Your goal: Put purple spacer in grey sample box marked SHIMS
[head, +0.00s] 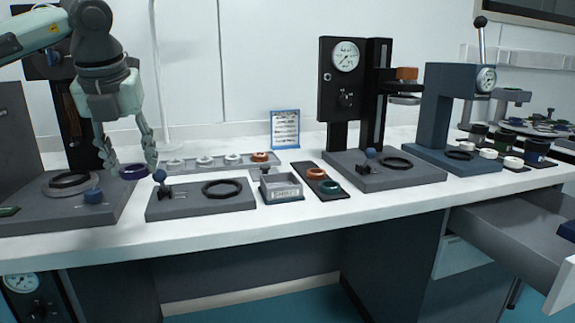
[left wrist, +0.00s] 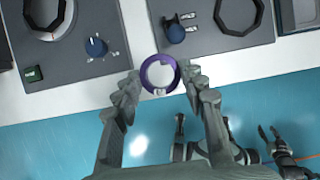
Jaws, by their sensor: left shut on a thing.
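The purple spacer (head: 133,173) is a ring held between the fingertips of my left gripper (head: 130,166). In the left wrist view the spacer (left wrist: 144,72) sits between both fingertips (left wrist: 159,80), over the strip at the table's front edge. In the head view it is in the gap between the left grey base and the middle grey plate. The small grey box (head: 283,195) with a white front label stands right of the middle plate; the label is too small to read surely. My right gripper is outside the head view; arm parts low in the left wrist view are unclear.
The middle plate (head: 175,209) carries a blue-knobbed post and a black ring (head: 222,188). A dark tray (head: 322,179) with orange and green rings adjoins the box. A long tray (head: 216,167) of rings lies behind. A gauge press (head: 342,95) stands to the right.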

